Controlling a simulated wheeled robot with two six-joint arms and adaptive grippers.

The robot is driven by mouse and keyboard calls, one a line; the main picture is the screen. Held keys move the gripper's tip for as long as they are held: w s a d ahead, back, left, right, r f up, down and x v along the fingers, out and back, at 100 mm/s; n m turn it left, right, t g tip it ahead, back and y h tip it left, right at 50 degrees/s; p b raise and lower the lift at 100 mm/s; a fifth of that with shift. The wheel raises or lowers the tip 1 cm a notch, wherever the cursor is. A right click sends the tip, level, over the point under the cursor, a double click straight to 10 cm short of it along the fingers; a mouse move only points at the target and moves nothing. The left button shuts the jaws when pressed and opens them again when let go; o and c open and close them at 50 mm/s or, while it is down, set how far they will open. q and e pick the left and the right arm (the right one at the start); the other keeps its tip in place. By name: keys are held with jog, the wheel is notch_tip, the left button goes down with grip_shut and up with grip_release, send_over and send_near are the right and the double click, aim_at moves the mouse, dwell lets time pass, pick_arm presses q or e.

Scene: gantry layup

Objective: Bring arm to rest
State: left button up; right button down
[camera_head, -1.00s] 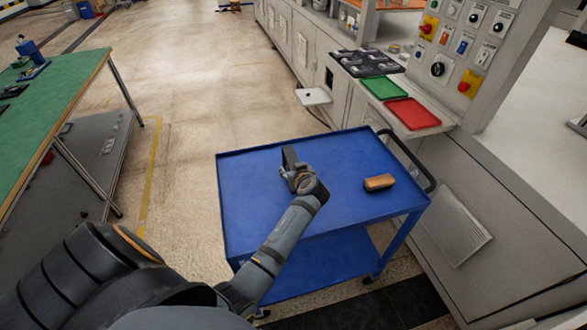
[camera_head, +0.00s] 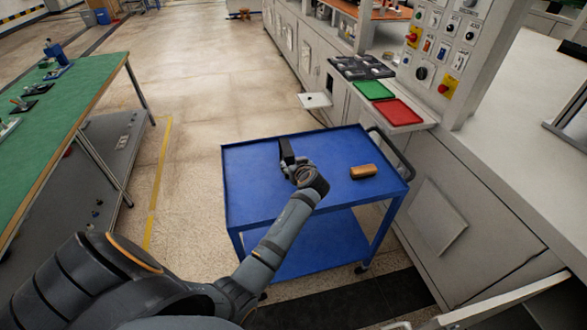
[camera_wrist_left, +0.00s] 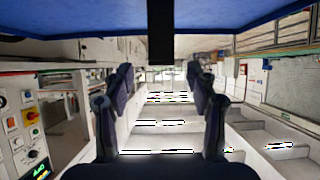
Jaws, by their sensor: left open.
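My left arm (camera_head: 285,230) reaches in from the lower left of the head view, over the blue cart. My left gripper (camera_head: 287,152) is at its end, over the left part of the cart's top shelf. In the left wrist view its two fingers (camera_wrist_left: 160,105) stand apart with nothing between them. The height of the gripper over the shelf is hard to tell. My right gripper is not in view.
The blue cart (camera_head: 240,190) carries an orange-brown block (camera_head: 363,172) right of my gripper. A green tray (camera_head: 373,90) and a red tray (camera_head: 404,112) lie on the machine ledge beyond. A green-topped table (camera_head: 40,125) stands left, with bare floor between.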

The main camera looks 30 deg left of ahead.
pick_arm(q)
jog(key=shift+x, duration=0.8)
jog(key=shift+s, duration=0.15)
jog(key=s+d+f+m+g+h, duration=0.1)
jog(key=s+d+m+g+h, duration=0.2)
jog(key=s, duration=0.7)
jog(key=s+d+f+m+h, duration=0.2)
jog(key=s+d+m, duration=0.25)
jog(key=s, duration=0.55)
jog(key=s+d+f+m+g+h, duration=0.1)
jog(key=s+d+m+g+h, duration=0.2)
jog(key=s, duration=0.6)
jog(key=s+a+f, duration=0.1)
jog(key=s+f, duration=0.1)
jog(key=f, duration=1.2)
jog(key=s+a+f, duration=0.1)
jog(key=s+f, duration=0.1)
jog(key=f, duration=1.2)
jog(key=s+f+g, duration=0.1)
jog(key=s+f, duration=1.4)
jog(key=s, duration=0.2)
jog(key=shift+s+a+n, duration=0.3)
jog(key=shift+a+n, duration=0.05)
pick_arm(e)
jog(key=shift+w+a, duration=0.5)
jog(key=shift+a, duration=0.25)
